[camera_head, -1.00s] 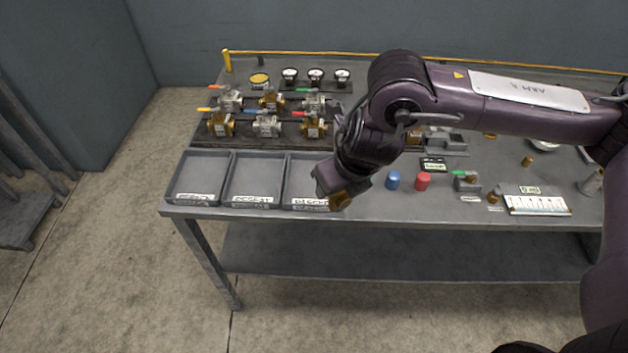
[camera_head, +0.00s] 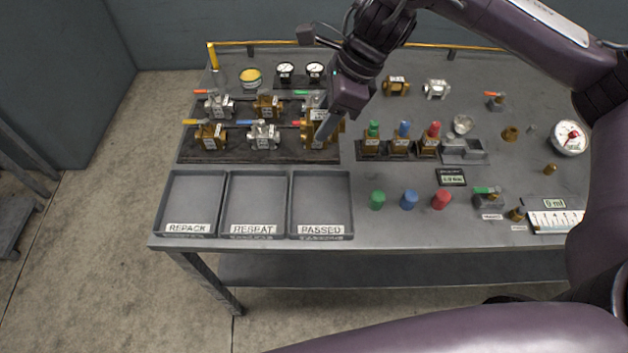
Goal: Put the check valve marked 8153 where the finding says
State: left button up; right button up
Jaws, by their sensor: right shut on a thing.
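My right gripper (camera_head: 328,128) points down over the right end of the valve rack. It is shut on a brass check valve (camera_head: 318,114), which overlaps the rack's right column in the picture; I cannot tell whether it touches the rack. The number 8153 is not legible on any tag. Other brass and steel valves stand on the dark rack (camera_head: 215,158), with coloured handles and white tags. Three empty grey trays at the front left read REPACK (camera_head: 188,229), RESEAT (camera_head: 254,230) and PASSED (camera_head: 320,231). My left gripper is not in view.
Three capped brass pieces (camera_head: 400,147) stand right of the rack. Green, blue and red caps (camera_head: 409,200) stand before them. A small display (camera_head: 451,177), a gauge (camera_head: 569,138) and a ruled white plate (camera_head: 558,221) are on the right. Two gauges (camera_head: 285,71) stand behind the rack.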

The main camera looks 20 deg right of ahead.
aim_at(331, 140)
jog(key=shift+s+f, duration=0.25)
jog(key=shift+f, duration=0.95)
jog(key=f, duration=0.2)
jog(key=s+f+b, duration=0.1)
jog(key=shift+f, duration=0.35)
jog(key=f, duration=0.8)
jog(key=shift+w+f+p, duration=0.3)
jog(key=shift+f, duration=0.45)
notch_tip(331, 140, down, 3)
jog(key=shift+r+p, duration=0.2)
jog(key=shift+p, duration=0.15)
jog(key=shift+f, duration=0.55)
jog(key=o, duration=1.3)
jog(key=shift+c, duration=0.2)
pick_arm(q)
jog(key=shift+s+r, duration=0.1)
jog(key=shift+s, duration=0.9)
